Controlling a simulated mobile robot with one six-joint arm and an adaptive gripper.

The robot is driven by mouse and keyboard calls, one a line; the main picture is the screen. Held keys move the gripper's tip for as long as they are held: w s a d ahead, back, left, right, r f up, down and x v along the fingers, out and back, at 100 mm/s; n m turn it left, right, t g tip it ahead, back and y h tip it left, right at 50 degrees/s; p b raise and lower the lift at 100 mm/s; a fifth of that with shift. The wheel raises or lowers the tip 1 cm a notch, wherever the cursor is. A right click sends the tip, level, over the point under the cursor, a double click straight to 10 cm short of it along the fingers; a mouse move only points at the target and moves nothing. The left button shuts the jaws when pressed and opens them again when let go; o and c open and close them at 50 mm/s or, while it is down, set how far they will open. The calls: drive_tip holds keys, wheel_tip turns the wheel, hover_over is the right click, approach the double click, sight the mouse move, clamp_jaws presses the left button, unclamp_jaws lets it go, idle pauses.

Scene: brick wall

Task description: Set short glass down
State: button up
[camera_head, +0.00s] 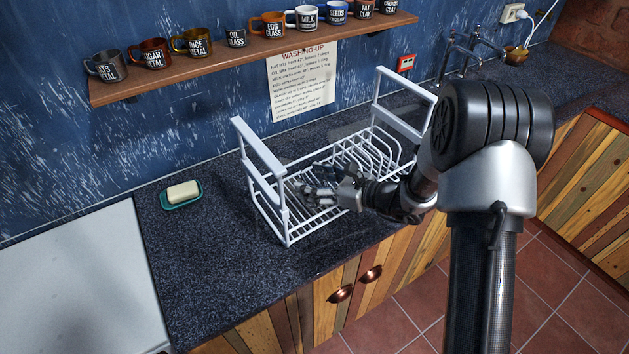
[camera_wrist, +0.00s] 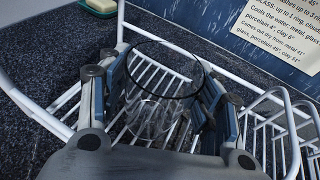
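The short glass (camera_wrist: 158,112) is clear with a dark rim. In the wrist view it stands between the two blue-padded fingers of my gripper (camera_wrist: 163,98), which appear to press on its sides. The glass is over the wire floor of the white dish rack (camera_wrist: 272,122); I cannot tell whether its base touches the wires. In the head view my gripper (camera_head: 322,190) reaches from the right into the left half of the rack (camera_head: 262,150). The glass is hard to make out there.
A soap bar (camera_head: 184,191) on a teal dish (camera_head: 181,200) lies left of the rack on the dark counter (camera_head: 215,265). A shelf (camera_head: 250,52) with labelled cups runs above, over a washing-up notice (camera_head: 303,78). Curved plate wires (camera_head: 375,150) fill the rack's right part.

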drive_tip(key=shift+o, duration=1)
drive_tip(key=shift+r, duration=0.1)
drive_tip(key=shift+d+r, duration=0.15)
drive_tip(key=p+v, duration=0.3)
drive_tip(key=v, duration=0.8)
drive_tip(key=shift+s+d, duration=0.25)
drive_tip(key=s+a+r+n+g+h, duration=0.1)
drive_tip(key=s+a+r+n+g, duration=0.2)
drive_tip(key=s+r+n, duration=0.3)
drive_tip(key=s+a+r+n+g+h, duration=0.2)
drive_tip(key=s+r+n+g, duration=0.3)
drive_tip(key=s, duration=0.4)
drive_tip(key=s+d+r+n+t+h, duration=0.5)
drive_tip(key=s+d+n+h, duration=0.4)
drive_tip(key=s+d+n, duration=0.2)
drive_tip(key=shift+s+d+r+n+h, duration=0.35)
drive_tip(key=shift+s+n, duration=0.3)
drive_tip(key=shift+n, duration=0.45)
